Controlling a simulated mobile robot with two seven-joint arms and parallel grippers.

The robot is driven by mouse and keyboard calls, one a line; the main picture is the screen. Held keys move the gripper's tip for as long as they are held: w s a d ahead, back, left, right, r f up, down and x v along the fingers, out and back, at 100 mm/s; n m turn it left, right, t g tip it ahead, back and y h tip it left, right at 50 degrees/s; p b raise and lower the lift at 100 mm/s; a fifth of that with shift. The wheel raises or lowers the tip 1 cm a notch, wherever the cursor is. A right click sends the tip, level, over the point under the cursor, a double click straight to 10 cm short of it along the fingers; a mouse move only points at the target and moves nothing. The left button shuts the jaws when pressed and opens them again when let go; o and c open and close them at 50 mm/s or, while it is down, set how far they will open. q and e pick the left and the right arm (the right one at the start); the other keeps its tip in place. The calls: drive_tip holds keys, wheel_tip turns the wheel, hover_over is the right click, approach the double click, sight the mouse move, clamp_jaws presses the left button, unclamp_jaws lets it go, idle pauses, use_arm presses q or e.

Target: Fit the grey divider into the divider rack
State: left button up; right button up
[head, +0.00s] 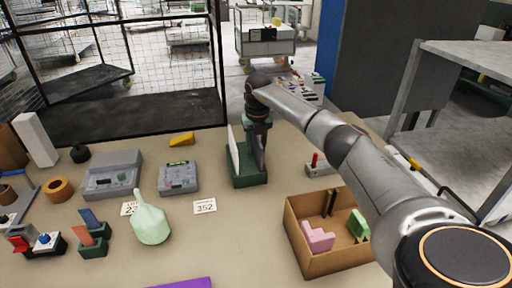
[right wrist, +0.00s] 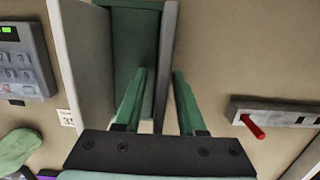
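The green divider rack (head: 250,180) stands on the table near the middle of the head view; its green base also shows in the right wrist view (right wrist: 130,45). A white panel (head: 234,150) stands upright at its left side. The grey divider (head: 260,150) stands upright at the rack's right side; its edge runs between my fingers in the right wrist view (right wrist: 168,50). How deep it sits in a slot is hidden. My right gripper (right wrist: 160,75) is open, its green fingers on either side of the divider, with a visible gap on the left. My left gripper is not in view.
A cardboard box (head: 331,262) with pink and green blocks stands at the front right. A red-handled switch block (head: 318,165) is right of the rack. A grey keypad device (head: 179,177), a yellow wedge (head: 182,139) and a pale green bottle (head: 149,222) lie to the left.

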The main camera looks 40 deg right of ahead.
drive_tip(key=r, duration=0.8)
drive_tip(key=s+r, duration=0.1)
drive_tip(key=r, duration=0.3)
drive_tip(key=shift+s+a, duration=0.1)
drive_tip(key=shift+a, duration=0.25)
